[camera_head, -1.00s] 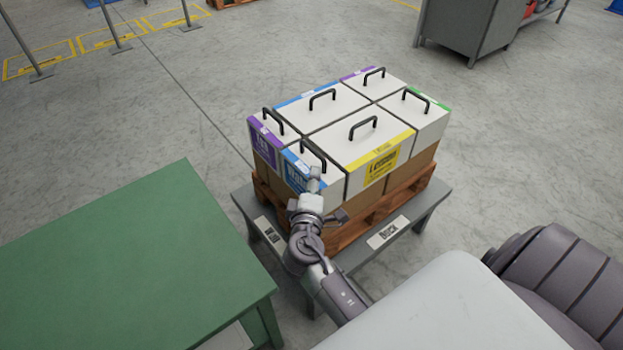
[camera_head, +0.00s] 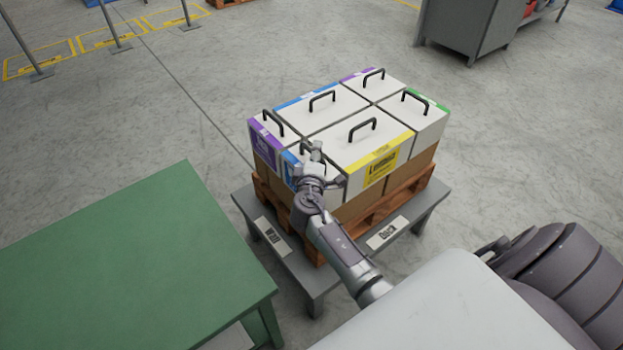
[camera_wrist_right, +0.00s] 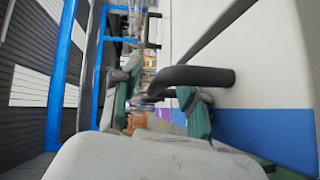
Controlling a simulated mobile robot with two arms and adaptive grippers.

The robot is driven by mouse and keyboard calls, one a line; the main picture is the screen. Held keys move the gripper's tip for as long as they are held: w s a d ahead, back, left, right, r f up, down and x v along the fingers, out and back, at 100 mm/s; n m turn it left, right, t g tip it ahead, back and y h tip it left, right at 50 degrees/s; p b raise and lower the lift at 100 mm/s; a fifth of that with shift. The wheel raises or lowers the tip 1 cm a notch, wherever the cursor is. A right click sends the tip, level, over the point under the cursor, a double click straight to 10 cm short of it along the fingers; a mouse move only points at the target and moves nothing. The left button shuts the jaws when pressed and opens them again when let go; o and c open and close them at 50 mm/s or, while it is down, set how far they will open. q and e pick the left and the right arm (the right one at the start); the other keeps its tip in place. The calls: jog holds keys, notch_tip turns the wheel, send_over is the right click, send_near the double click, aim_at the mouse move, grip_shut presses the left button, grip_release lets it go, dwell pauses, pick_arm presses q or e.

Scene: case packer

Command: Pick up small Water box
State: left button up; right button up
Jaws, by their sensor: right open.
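The small Water box (camera_head: 289,172) has a white top, a blue band and a black handle. It is at the near left corner of the stack, and my right gripper hides much of it in the head view. My right gripper (camera_head: 326,164) is open at this box's handle. In the right wrist view the black handle (camera_wrist_right: 200,76) reaches in between the two open fingers (camera_wrist_right: 158,102), beside the box's white and blue surface (camera_wrist_right: 268,135). I cannot tell whether the fingers touch it. My left gripper is not in view.
Boxes with purple, blue, yellow (camera_head: 372,155) and green labels stand tightly around it on cardboard boxes and a wooden pallet (camera_head: 375,222). A grey stand (camera_head: 418,216) carries the pallet. A green table (camera_head: 120,260) is at the left, with a gap between.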

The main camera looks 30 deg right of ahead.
grip_shut()
jog(key=shift+r, duration=0.1)
dwell(0.4)
